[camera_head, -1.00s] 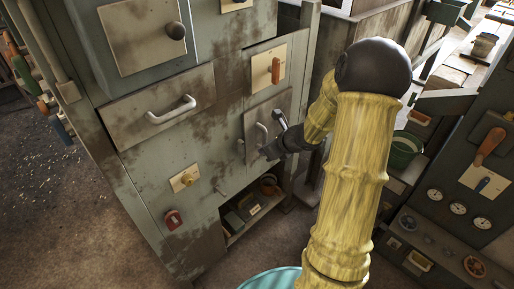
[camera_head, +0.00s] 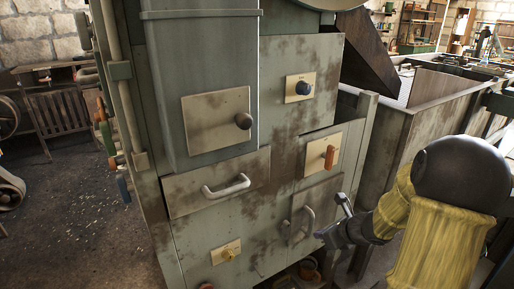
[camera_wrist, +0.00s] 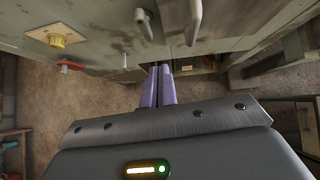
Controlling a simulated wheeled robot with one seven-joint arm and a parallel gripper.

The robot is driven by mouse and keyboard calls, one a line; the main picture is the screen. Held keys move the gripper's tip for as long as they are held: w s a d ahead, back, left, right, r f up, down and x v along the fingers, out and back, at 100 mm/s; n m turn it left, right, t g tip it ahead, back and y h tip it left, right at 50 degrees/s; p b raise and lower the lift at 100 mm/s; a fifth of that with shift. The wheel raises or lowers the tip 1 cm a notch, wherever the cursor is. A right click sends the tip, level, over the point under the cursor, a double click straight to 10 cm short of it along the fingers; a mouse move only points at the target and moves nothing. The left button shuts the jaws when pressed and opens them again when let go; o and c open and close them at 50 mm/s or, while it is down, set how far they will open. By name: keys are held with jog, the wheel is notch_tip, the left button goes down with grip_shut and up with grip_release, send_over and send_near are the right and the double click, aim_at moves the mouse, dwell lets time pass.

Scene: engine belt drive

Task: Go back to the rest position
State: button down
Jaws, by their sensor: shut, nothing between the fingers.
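My gripper (camera_wrist: 158,72) is shut and empty; its two purple fingers lie side by side in the wrist view. In the head view my gripper (camera_head: 330,234) is in front of the lower right of a grey-green machine cabinet (camera_head: 285,165). It appears beside the upright handle (camera_head: 308,222) of a small door panel; I cannot tell whether they touch. My yellow arm reaches in from the lower right.
A drawer handle (camera_head: 226,187), a dark round knob (camera_head: 243,121), an orange lever (camera_head: 330,157) and a yellow knob (camera_head: 229,254) stand out from the cabinet. A metal bin (camera_head: 400,130) stands right of it. Bare floor (camera_head: 75,215) lies at the left.

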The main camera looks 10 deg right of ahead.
jog(key=s+a+r+n+g+h, duration=0.15)
jog(key=s+a+n, duration=0.3)
jog(key=n, duration=0.55)
jog(key=s+a+f+n+g+h, duration=0.15)
jog(key=s+a+n, duration=0.35)
jog(key=n, duration=0.5)
jog(key=s+a+r+n+g+h, duration=0.1)
jog(key=s+a+r+n+g, duration=0.15)
jog(key=s+n, duration=0.55)
notch_tip(320, 180, up, 16)
jog(key=w+n+p, duration=0.2)
jog(key=p, duration=1.4)
jog(key=shift+a+f+n, duration=0.25)
jog(key=shift+a+n, duration=0.05)
jog(key=shift+a, duration=0.1)
